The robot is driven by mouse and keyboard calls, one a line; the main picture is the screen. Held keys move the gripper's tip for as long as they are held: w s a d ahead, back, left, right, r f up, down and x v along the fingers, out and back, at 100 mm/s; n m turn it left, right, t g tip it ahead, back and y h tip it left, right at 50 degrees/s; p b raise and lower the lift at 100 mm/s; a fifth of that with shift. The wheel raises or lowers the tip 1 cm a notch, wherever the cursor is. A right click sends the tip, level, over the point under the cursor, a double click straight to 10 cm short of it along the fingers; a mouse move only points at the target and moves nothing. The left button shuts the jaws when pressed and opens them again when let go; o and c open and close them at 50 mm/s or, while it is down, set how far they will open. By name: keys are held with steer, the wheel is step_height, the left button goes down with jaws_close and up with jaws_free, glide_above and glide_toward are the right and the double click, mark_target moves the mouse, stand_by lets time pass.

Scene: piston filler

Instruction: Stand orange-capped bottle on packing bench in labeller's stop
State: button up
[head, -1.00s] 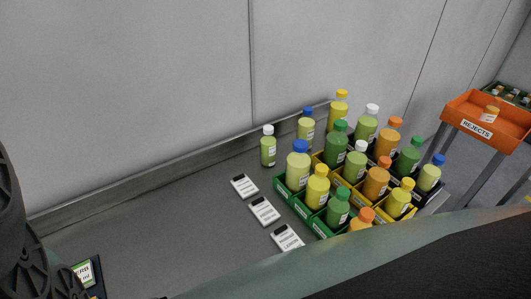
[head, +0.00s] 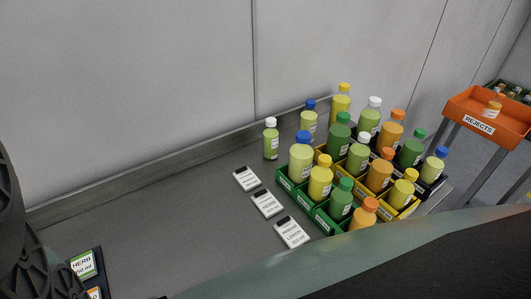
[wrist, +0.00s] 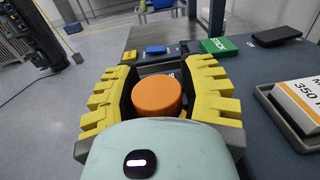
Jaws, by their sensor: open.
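In the wrist view an orange cap (wrist: 157,97) sits between the two yellow ribbed fingers of my gripper (wrist: 165,72). The fingers are open, one on each side of the cap, with a dark gap showing beside it. The bottle body under the cap is hidden, so I cannot tell its contents or what it stands on. In the head view, several orange-capped bottles, one with an orange body (head: 379,175), stand in the crates. My gripper does not show clearly there. I cannot make out the labeller's stop in either view.
A grey bench (head: 160,215) holds several white label cards (head: 267,204) and crowded crates, including a green crate (head: 300,196). An orange REJECTS tray (head: 479,124) stands at right. In the wrist view, a green block (wrist: 218,46) and a white labelled box (wrist: 297,104) lie close by.

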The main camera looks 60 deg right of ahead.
steer(key=shift+r, duration=0.25)
steer(key=shift+d, duration=0.2)
steer(key=v, duration=1.1)
steer(key=shift+s+d+b, duration=0.25)
steer(key=shift+b, duration=0.1)
steer(key=shift+f, duration=0.1)
